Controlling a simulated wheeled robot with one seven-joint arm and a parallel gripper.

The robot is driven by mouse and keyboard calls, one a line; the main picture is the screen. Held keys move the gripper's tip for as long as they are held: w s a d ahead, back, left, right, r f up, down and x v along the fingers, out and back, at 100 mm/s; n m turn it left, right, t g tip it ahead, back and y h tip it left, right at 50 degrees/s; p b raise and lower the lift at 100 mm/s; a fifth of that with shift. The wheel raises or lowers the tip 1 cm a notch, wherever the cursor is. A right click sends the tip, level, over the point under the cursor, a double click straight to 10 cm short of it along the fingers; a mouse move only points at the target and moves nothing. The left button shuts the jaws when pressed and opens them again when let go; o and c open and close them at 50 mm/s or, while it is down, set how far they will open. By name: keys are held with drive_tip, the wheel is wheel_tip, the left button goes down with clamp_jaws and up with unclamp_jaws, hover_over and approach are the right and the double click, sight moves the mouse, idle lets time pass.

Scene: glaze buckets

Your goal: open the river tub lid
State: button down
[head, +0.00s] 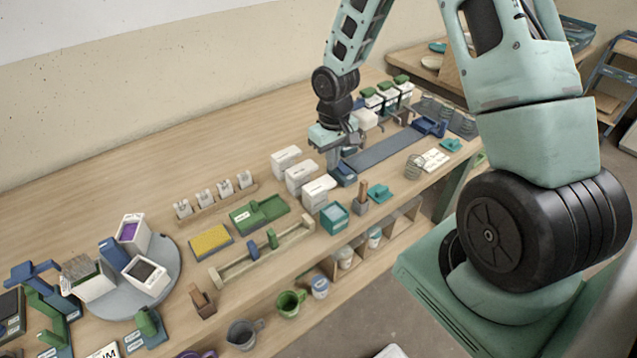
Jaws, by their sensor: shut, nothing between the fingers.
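My gripper (337,168) points down at the near end of a long grey-blue strip on the bench, just right of the white tubs; its fingers are shut and hold nothing. Three white lidded tubs stand in a row left of it: a back one (286,160), a middle one (300,177) and a front one (319,191). Their labels are too small to read, so I cannot tell which tub is the river tub. A blue block (343,176) sits at the fingertips; I cannot tell if they touch it.
A teal open-topped box (334,217) and a brown wooden block (360,199) stand near the bench front. White tubs with green tops (387,94) stand at the back. A round grey turntable (165,290) holds buckets at left. The bench behind the tubs is clear.

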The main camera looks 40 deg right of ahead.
drive_tip(key=shift+f, duration=0.15)
drive_tip(key=shift+f+b, duration=1.65)
drive_tip(key=shift+f, duration=0.5)
drive_tip(key=shift+r, duration=0.1)
drive_tip(key=d+r+p, duration=0.1)
drive_tip(key=p, duration=0.7)
approach(331, 178)
drive_tip(key=d, duration=0.3)
drive_tip(key=shift+d, duration=0.1)
idle(0.4)
